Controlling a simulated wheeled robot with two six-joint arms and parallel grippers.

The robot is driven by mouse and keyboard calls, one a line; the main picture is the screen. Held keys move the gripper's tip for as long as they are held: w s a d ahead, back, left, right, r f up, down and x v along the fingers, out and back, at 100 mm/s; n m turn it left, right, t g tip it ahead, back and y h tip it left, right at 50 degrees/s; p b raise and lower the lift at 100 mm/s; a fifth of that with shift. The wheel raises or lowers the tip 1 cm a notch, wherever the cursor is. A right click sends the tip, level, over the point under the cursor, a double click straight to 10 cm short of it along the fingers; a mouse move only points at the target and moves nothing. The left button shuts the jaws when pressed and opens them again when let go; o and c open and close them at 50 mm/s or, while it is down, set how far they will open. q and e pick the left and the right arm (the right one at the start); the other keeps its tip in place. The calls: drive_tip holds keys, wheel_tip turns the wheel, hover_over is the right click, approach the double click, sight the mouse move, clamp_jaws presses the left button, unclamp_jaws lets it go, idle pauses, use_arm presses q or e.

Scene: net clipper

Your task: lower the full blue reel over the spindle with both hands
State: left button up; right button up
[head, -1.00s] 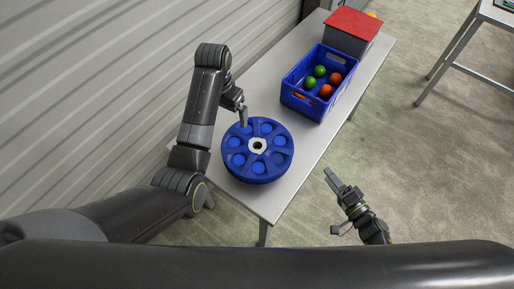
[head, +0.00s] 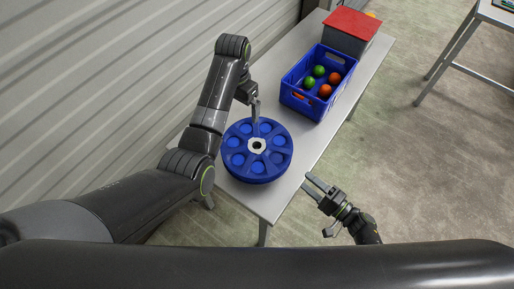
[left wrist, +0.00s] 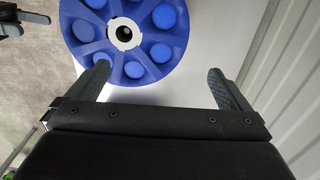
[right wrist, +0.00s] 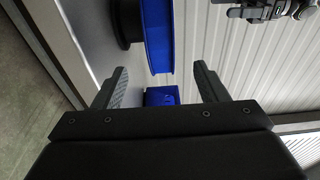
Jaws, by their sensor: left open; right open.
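The blue reel (head: 238,160) lies flat over the near end of the grey table, with blue discs in its holes and a white hub with a dark centre. My left gripper (head: 256,113) is open at the reel's far rim. In the left wrist view, one finger of this gripper (left wrist: 157,69) overlaps the rim. My right gripper (head: 314,188) is open and apart from the reel, off the table's right edge. The right wrist view shows the reel edge-on (right wrist: 158,38), with a dark round piece (right wrist: 127,20) under it. I cannot make out the spindle.
A blue crate (head: 301,103) with green and orange balls stands farther along the table (head: 262,87). A grey box with a red lid (head: 352,22) is behind it. A corrugated wall (head: 110,90) runs along the left.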

sight(241, 135)
use_arm(q)
wheel_tip(241, 135, down, 14)
drive_tip(key=shift+r, duration=0.1)
use_arm(e)
drive_tip(key=x, duration=1.4)
use_arm(q)
drive_tip(key=c, duration=0.9)
use_arm(e)
drive_tip(key=c, duration=0.9)
use_arm(q)
drive_tip(key=shift+c, duration=0.3)
use_arm(e)
drive_tip(key=c, duration=0.4)
